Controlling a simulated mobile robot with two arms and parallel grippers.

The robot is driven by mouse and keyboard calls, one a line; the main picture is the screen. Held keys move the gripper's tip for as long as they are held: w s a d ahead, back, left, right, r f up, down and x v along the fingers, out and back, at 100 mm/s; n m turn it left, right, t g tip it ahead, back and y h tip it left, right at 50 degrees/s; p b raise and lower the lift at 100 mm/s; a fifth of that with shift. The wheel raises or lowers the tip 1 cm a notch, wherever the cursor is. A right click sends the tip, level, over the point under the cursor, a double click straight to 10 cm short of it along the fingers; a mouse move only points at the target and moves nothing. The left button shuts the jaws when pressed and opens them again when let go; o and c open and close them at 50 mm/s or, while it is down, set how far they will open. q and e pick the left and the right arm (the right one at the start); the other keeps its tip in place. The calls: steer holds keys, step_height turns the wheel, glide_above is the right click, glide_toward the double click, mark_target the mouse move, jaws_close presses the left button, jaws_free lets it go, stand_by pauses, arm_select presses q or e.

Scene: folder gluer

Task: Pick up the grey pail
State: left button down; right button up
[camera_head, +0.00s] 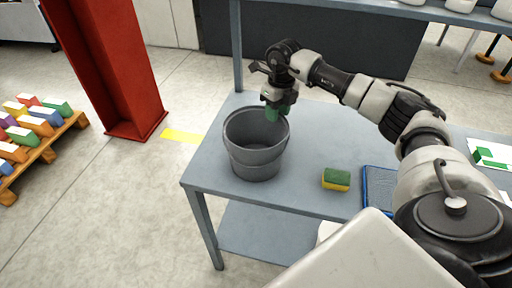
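The grey pail (256,160) stands upright near the left end of the grey-blue table (310,190). It is round, with a wide open mouth and a band below the rim; its inside looks dark and empty where it shows. My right gripper (275,113) reaches down over the far right part of the pail's rim. Green shows at its fingertips; I cannot tell whether this is the fingers or something between them. Whether it touches the rim is also unclear. My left gripper is not in view.
A green and yellow sponge (336,179) lies right of the pail, and a blue-edged tray (378,190) lies beyond it, partly behind my arm. A red column (112,65) stands left of the table. A pallet of coloured boxes (38,140) sits on the floor at far left.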

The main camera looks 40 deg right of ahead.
steer(key=shift+s+a+f+p, duration=0.1)
steer(key=shift+f+p, duration=0.1)
steer(key=shift+f, duration=0.85)
steer(key=shift+s+a+f+p, duration=0.1)
steer(key=shift+f+p, duration=0.05)
steer(key=shift+f, duration=0.85)
jaws_close()
steer(key=shift+r, duration=0.1)
